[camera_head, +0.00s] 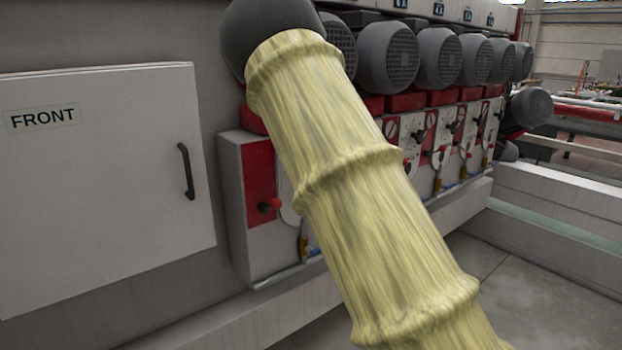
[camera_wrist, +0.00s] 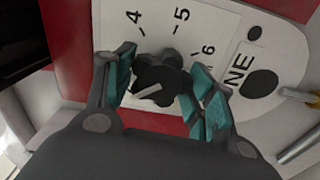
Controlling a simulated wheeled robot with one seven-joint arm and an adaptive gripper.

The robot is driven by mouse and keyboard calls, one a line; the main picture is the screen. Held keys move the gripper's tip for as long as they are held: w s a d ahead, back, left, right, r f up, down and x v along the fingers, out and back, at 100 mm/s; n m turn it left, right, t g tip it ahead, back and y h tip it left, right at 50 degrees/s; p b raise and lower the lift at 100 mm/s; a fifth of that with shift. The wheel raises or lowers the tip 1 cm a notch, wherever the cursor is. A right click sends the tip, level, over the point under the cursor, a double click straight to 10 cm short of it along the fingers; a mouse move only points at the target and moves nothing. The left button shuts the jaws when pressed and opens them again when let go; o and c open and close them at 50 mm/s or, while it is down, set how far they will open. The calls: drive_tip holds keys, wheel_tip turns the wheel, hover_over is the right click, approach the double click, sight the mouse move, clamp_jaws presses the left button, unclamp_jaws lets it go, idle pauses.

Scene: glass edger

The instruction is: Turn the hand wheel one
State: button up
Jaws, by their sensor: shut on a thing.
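The hand wheel one (camera_wrist: 158,78) is a small dark lobed knob with a light pointer line, in the wrist view. It sits on a white dial plate (camera_wrist: 215,28) with the marks 4, 5 and 6 and the letters "NE" showing. My gripper (camera_wrist: 164,86) has its teal-padded fingers on both sides of the knob and is shut on it. In the head view my yellow-sleeved arm hides the gripper and the knob.
A white cabinet door (camera_head: 100,180) marked "FRONT" with a dark handle (camera_head: 187,171) is at left. Several grey motors (camera_head: 438,57) line the machine. Floor (camera_head: 500,280) at lower right is clear.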

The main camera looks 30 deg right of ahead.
drive_tip(key=shift+f+n+b, duration=0.1)
drive_tip(key=shift+n+b, duration=0.65)
drive_tip(key=shift+n, duration=0.05)
drive_tip(key=o, duration=1)
drive_tip(key=shift+s, duration=0.15)
drive_tip(key=s, duration=0.8)
drive_tip(key=s+d, duration=0.1)
drive_tip(key=s, duration=0.2)
drive_tip(key=shift+s, duration=0.4)
